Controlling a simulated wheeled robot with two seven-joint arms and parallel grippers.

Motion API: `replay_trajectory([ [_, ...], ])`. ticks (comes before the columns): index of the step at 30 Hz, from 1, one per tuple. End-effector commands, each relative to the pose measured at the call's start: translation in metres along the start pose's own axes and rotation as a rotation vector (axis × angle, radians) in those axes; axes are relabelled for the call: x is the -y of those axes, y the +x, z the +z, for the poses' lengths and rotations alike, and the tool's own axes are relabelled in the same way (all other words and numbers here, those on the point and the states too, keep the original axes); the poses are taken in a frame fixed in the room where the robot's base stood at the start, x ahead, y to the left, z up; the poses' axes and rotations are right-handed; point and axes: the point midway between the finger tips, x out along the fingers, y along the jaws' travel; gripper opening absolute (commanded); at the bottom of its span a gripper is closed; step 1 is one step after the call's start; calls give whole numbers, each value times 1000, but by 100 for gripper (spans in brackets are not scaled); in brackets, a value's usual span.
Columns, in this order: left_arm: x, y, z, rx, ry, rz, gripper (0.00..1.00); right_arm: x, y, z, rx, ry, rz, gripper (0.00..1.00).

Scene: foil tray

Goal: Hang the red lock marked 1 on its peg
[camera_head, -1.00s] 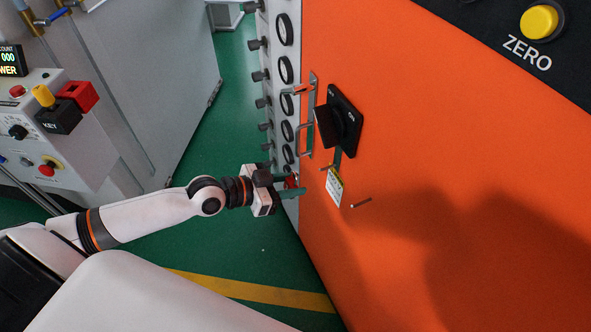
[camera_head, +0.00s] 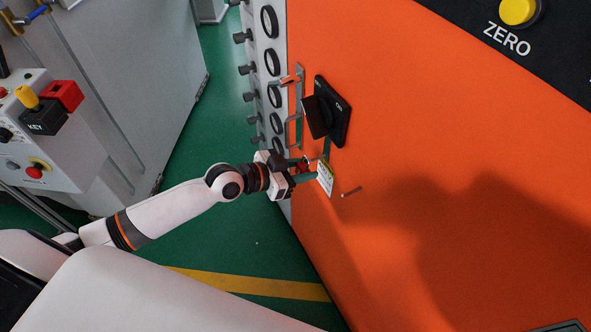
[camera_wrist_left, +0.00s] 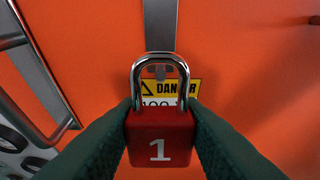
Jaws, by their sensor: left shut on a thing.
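The red lock marked 1 (camera_wrist_left: 160,140) is held upright between the green fingers of my left gripper in the left wrist view, its steel shackle pointing up. My left gripper (camera_head: 303,172) is shut on the lock and is close to the orange panel in the head view; the lock shows there only as a small red spot. A yellow and white danger tag (camera_head: 325,177) hangs on the panel just right of the gripper. It also shows behind the shackle (camera_wrist_left: 185,88) in the left wrist view. A metal peg (camera_head: 351,192) sticks out of the panel right of the tag. My right gripper is not in view.
A grey control box with a red and black key block (camera_head: 45,112) stands at far left.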

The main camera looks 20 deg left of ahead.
Motion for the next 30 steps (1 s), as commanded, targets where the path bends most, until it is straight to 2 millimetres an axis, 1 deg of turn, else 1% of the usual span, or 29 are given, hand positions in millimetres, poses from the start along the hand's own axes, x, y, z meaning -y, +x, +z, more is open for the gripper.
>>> replay_trajectory([
  [9,0,19,7,3,-1,0,11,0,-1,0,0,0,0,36],
  [15,0,28,4,2,1,0,11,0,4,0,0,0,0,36],
  [21,0,33,4,1,0,-1,11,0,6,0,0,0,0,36],
  [30,0,33,4,1,0,-1,11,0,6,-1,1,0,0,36],
])
